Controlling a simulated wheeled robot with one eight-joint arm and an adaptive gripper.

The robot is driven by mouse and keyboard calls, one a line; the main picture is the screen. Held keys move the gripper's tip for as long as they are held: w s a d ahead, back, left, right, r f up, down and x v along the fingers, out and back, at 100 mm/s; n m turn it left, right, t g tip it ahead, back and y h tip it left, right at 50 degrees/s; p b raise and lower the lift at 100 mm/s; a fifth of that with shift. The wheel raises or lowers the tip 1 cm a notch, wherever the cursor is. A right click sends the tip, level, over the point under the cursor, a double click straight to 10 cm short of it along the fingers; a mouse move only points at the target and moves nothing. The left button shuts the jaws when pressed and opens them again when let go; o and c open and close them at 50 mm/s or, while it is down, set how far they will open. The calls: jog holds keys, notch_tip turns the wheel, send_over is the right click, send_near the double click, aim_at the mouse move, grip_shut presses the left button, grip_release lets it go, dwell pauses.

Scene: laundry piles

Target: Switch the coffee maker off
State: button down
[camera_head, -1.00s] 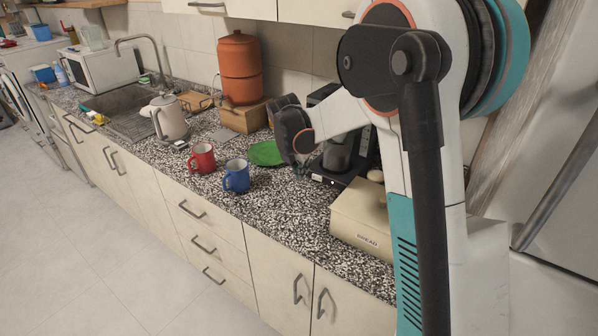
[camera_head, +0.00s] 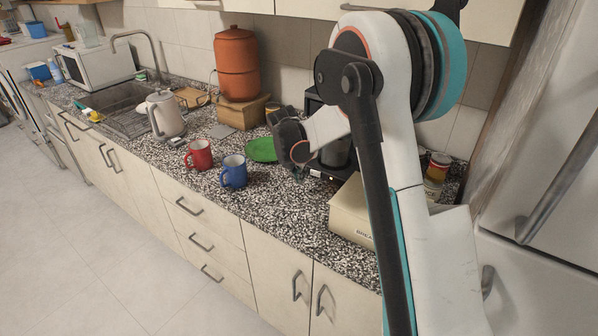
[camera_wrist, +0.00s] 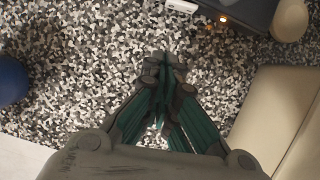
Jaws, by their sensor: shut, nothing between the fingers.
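The black coffee maker (camera_head: 343,172) stands on the counter, largely hidden behind my arm in the head view. In the wrist view its dark base (camera_wrist: 250,8) shows at the top edge, with a small lit orange light (camera_wrist: 223,19) on its front and a pale plate (camera_wrist: 182,5) to the left of that. My gripper (camera_wrist: 160,62) is shut and empty, over the speckled counter in front of the base, apart from it in the picture.
A cream bread box (camera_head: 349,212) stands close on the right. A blue mug (camera_head: 234,172), a red mug (camera_head: 198,155) and a green plate (camera_head: 262,150) lie to the left. A jar (camera_head: 437,168) stands at the back right. The counter (camera_head: 275,212) in front is clear.

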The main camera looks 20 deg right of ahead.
aim_at(305, 187)
jog(key=b+x, duration=0.1)
jog(key=x, duration=0.4)
jog(key=shift+w+d, duration=0.15)
jog(key=shift+d, duration=0.05)
jog(key=shift+w+d+r+b, duration=0.15)
jog(key=shift+w+d+b, duration=0.3)
jog(key=shift+w+d, duration=0.3)
jog(key=shift+w+d+r, duration=0.1)
jog(key=shift+w+d, duration=0.25)
jog(key=shift+d, duration=0.15)
